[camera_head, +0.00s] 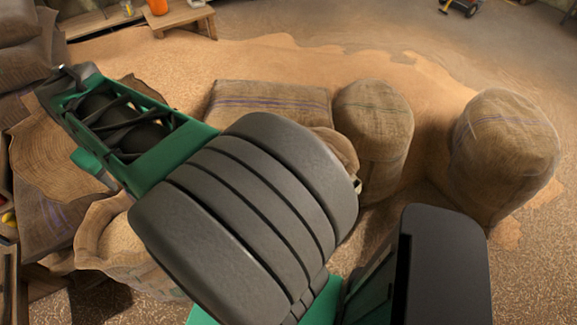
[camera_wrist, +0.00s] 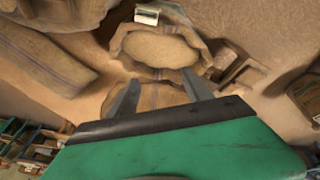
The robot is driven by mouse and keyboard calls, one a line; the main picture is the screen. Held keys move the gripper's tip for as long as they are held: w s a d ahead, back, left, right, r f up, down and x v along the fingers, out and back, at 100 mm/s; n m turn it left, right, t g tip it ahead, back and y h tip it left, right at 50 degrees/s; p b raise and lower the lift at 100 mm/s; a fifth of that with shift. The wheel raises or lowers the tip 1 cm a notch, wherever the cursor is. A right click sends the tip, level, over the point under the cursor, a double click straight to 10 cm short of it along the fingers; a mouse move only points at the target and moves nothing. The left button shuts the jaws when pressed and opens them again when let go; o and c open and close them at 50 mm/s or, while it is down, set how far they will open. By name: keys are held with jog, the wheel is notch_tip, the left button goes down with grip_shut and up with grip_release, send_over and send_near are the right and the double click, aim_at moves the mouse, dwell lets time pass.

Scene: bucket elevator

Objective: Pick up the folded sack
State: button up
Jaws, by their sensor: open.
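A flat brown burlap sack with purplish stripes, which looks like the folded sack (camera_head: 48,222), lies at the left in the head view. In the wrist view, a striped piece of burlap, likely the same folded sack (camera_wrist: 156,97), shows between and beyond my fingers. My gripper (camera_wrist: 160,92) is open, with its two grey fingers spread apart and nothing seen held. The green gripper body hides the near part of the sack. I cannot tell how far the fingers are from it.
An open sack of grain (camera_wrist: 160,48) stands just beyond the folded sack. Another open sack (camera_head: 112,235) is to its right in the head view. Full sacks (camera_head: 372,115) stand at centre and right. A wooden bench (camera_head: 180,18) is at the back. Grain covers the floor.

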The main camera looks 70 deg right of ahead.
jog(key=s+d+f+m+g+b, duration=0.1)
jog(key=s+d+f, duration=0.1)
jog(key=d+f, duration=0.35)
jog(key=s+d+f+m+b, duration=0.1)
jog(key=d+f, duration=0.1)
jog(key=d, duration=0.7)
jog(key=s+d+f+g+b, duration=0.1)
jog(key=s+d+f+b, duration=0.15)
jog(key=d, duration=0.45)
jog(key=s+d+f+m+b, duration=0.1)
jog(key=s+d+f, duration=0.4)
jog(key=s+d, duration=0.1)
jog(key=s+d+f+m, duration=0.1)
jog(key=s+d+f, duration=0.5)
jog(key=s, duration=0.3)
jog(key=s+d+f+g+y+b, duration=0.1)
jog(key=s+d+f, duration=0.5)
jog(key=s+d, duration=0.1)
jog(key=shift+s+m+b, duration=0.35)
jog(key=shift+s+m, duration=0.05)
jog(key=shift+s, duration=0.2)
jog(key=f+p, duration=0.1)
jog(key=f, duration=0.6)
jog(key=shift+a+f, duration=0.15)
jog(key=shift+a, duration=0.05)
jog(key=shift+c, duration=0.2)
grip_shut()
